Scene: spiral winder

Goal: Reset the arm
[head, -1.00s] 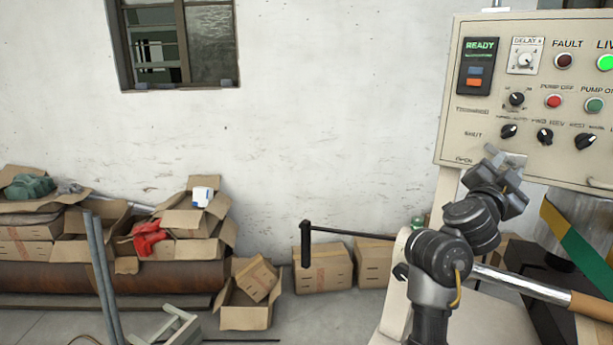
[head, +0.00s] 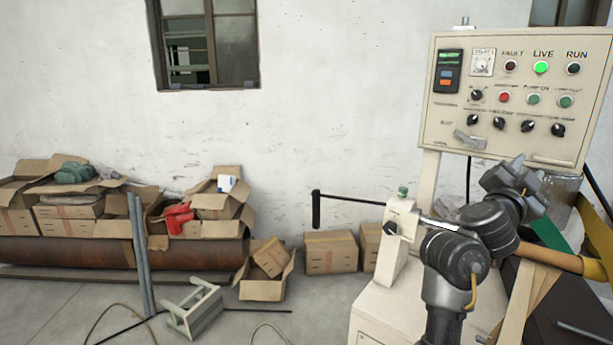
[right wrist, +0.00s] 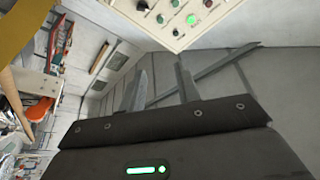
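My right gripper (head: 522,178) is raised in front of the lower edge of the cream control panel (head: 440,110) in the head view. In the right wrist view its two grey fingers (right wrist: 160,88) stand apart with nothing between them, and the panel (right wrist: 165,20) lies beyond their tips. The green LIVE lamp (head: 541,67) is lit. A grey lever (head: 468,142) sits at the panel's lower left, apart from the gripper. A thin dark arm with an upright black grip (head: 316,209) reaches left from the cream machine (head: 395,243). My left gripper is out of view.
A yellow beam (head: 590,225) and wooden pieces (head: 530,295) crowd the right side, close to my right arm. Cardboard boxes (head: 330,252) line the wall. A tipped stool (head: 195,308) lies on the floor at the left. The floor (head: 300,310) between it and the machine is mostly clear.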

